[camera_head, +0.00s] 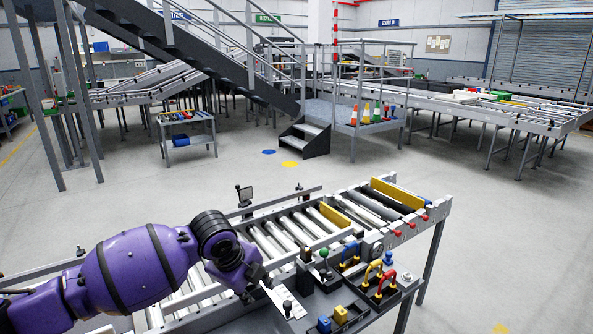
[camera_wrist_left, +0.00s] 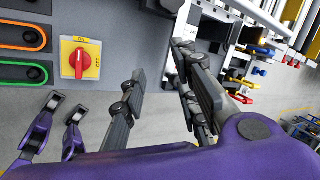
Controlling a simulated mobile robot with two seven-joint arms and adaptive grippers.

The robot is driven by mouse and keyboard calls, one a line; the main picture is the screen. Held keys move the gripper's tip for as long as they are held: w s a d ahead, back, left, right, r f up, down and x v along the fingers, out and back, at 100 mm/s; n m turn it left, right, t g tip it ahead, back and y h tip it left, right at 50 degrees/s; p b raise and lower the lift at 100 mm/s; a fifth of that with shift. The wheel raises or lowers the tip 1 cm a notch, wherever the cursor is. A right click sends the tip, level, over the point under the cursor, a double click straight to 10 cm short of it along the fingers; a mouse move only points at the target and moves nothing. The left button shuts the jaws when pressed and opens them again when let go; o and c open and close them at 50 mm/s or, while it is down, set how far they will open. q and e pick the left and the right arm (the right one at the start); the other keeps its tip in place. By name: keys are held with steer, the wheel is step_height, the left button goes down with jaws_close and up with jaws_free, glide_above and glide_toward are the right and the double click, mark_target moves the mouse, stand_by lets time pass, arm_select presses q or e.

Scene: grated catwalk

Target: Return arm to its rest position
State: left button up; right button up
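My left arm (camera_head: 140,268), purple with dark joints, reaches in from the left of the head view, over the roller conveyor. My left gripper (camera_head: 258,284) is above the conveyor's near side, next to a pale plate with a dark knob (camera_head: 287,305). In the left wrist view its dark fingers (camera_wrist_left: 160,65) stand apart with nothing visible between them. A red rotary switch (camera_wrist_left: 79,62) on a yellow ON/OFF plate is on a grey panel to their left. Whether a finger touches anything is unclear.
Near the gripper, a dark console holds a green ball knob (camera_head: 323,252), yellow loop handles (camera_head: 372,271) and a yellow block (camera_head: 341,315). A yellow bar (camera_head: 397,193) crosses the conveyor's far end. Open floor (camera_head: 500,240) lies right.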

arm_select(q)
steer(key=s+d+f+n+t+h, duration=0.1)
steer(key=d+f+n+t+h, duration=0.25)
steer(key=d+n, duration=0.35)
steer(key=s+f+n+t+h+p, duration=0.1)
steer(key=s+f+n+t+p, duration=0.1)
steer(key=s+f+n, duration=0.3)
steer(key=s+a+f+n+y, duration=0.2)
steer(key=s+a+f, duration=0.3)
steer(key=s, duration=0.7)
steer(key=s+a+f+n+g+y+p, duration=0.1)
steer(key=s+a+f+n, duration=0.4)
steer(key=s, duration=0.7)
steer(key=s+a+f+n+y, duration=0.3)
steer(key=s+a+f+n, duration=0.1)
steer(key=s, duration=0.8)
steer(key=shift+s+a+f+p, duration=0.2)
steer(key=shift+a+f+p, duration=0.1)
steer(key=shift+a+f, duration=0.6)
arm_select(e)
steer(key=r, duration=0.2)
steer(key=w+a+r, duration=0.1)
steer(key=shift+r, duration=0.3)
arm_select(q)
steer(key=shift+d, duration=0.1)
